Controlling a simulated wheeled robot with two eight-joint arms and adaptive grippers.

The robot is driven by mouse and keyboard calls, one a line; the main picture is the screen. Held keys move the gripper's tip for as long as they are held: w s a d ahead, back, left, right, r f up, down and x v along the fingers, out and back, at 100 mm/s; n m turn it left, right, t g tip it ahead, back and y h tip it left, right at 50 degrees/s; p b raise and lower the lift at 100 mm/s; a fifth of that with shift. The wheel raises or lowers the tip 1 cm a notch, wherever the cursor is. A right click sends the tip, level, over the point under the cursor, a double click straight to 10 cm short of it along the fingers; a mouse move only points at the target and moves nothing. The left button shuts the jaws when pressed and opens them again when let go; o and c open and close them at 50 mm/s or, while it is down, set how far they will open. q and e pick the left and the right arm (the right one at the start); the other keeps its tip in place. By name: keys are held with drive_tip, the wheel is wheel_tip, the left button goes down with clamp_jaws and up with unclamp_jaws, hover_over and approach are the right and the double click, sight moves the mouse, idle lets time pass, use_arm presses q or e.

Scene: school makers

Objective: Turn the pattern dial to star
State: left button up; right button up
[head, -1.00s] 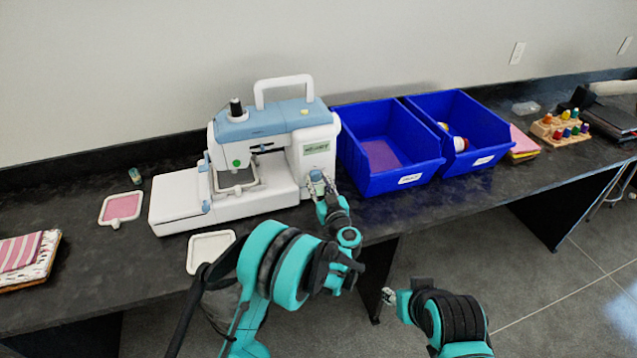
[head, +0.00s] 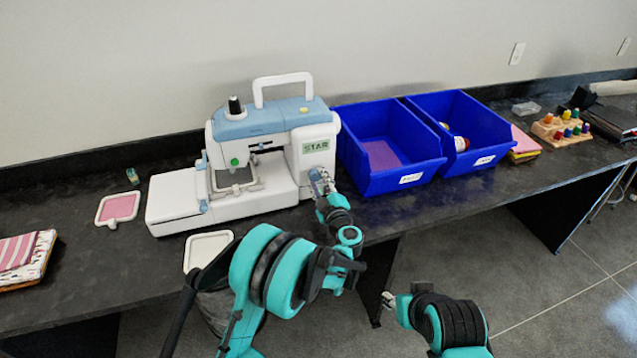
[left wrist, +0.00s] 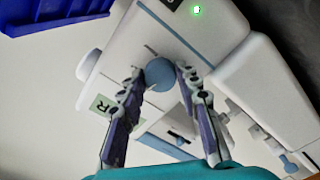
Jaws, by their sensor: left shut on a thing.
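The white and blue embroidery machine (head: 262,120) stands on the dark counter. Its small green display (head: 316,146) appears to read "STAR". The pattern dial is a round blue knob on the front of the machine, seen in the left wrist view (left wrist: 163,74). My left gripper (head: 322,178) is at the machine's right front, and in the left wrist view its fingers (left wrist: 160,84) are shut on the dial, one on each side. In the head view the gripper mostly hides the dial. My right gripper (head: 388,300) is low in front of the counter; its jaws are too small to read.
Two blue bins (head: 372,184) stand just right of the machine. A pink hoop (head: 118,207) lies at its left and a white frame (head: 207,250) in front. Folded striped cloth (head: 22,252) is at far left. A wooden rack (head: 562,130) is far right.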

use_arm(q)
drive_tip(key=shift+n, duration=0.8)
drive_tip(key=o, duration=1.2)
drive_tip(key=shift+c, duration=0.2)
drive_tip(key=shift+s, duration=0.1)
drive_tip(key=v, duration=1.1)
drive_tip(key=shift+s, duration=0.35)
drive_tip(key=shift+d, duration=0.15)
